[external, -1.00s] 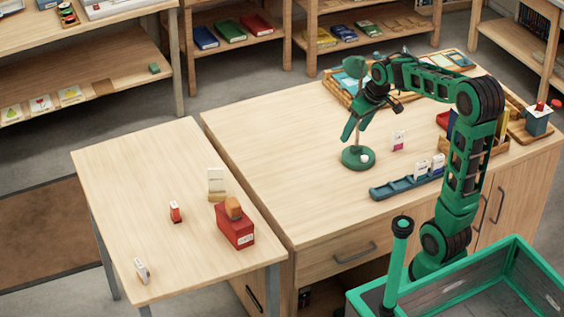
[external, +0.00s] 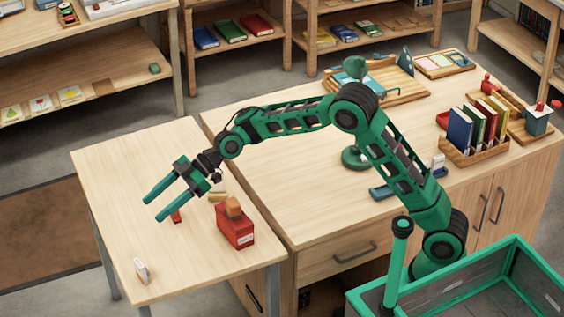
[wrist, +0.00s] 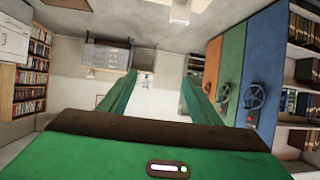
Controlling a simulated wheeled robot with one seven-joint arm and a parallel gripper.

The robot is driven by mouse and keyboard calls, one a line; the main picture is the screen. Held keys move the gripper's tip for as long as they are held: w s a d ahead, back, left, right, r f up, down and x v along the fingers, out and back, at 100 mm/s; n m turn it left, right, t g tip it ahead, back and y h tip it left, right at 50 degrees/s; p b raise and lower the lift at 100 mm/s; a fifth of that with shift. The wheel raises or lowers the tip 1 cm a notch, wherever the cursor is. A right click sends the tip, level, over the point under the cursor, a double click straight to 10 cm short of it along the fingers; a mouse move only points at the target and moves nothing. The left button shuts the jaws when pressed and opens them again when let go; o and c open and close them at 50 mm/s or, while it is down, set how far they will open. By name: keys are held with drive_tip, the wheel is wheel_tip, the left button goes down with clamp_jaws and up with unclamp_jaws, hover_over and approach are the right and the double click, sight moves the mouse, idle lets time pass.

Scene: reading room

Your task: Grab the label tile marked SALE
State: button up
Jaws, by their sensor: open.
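I cannot read SALE on any tile. On the left table, a small white-and-grey tile (external: 141,271) stands near the front edge. A small red tile (external: 175,217) stands farther back, partly covered by my gripper. White tiles (external: 438,161) stand in a blue rack (external: 381,193) on the larger table, mostly behind my arm. My gripper (external: 155,207) is open and empty above the left table, its fingers pointing left. In the wrist view my gripper (wrist: 158,80) has nothing between its fingers, and no tile shows there.
A red box (external: 236,231) with an orange-brown top stands on the left table, right of the red tile. On the larger table are a green lamp (external: 355,157) and a wooden book holder (external: 474,151). The left table's back half (external: 130,150) is clear.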

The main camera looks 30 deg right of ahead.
drive_tip(key=s+a+g, duration=0.1)
drive_tip(key=s+a, duration=0.2)
approach(140, 267)
drive_tip(key=shift+n, duration=0.4)
drive_tip(key=a+f, duration=0.1)
drive_tip(key=w+a+f, duration=0.1)
drive_tip(key=f, duration=0.1)
drive_tip(key=shift+w+f, duration=0.1)
drive_tip(key=shift+f, duration=0.05)
drive_tip(key=shift+x, duration=3.65)
drive_tip(key=shift+a, duration=0.1)
drive_tip(key=shift+y, duration=0.3)
drive_tip(key=c, duration=1.1)
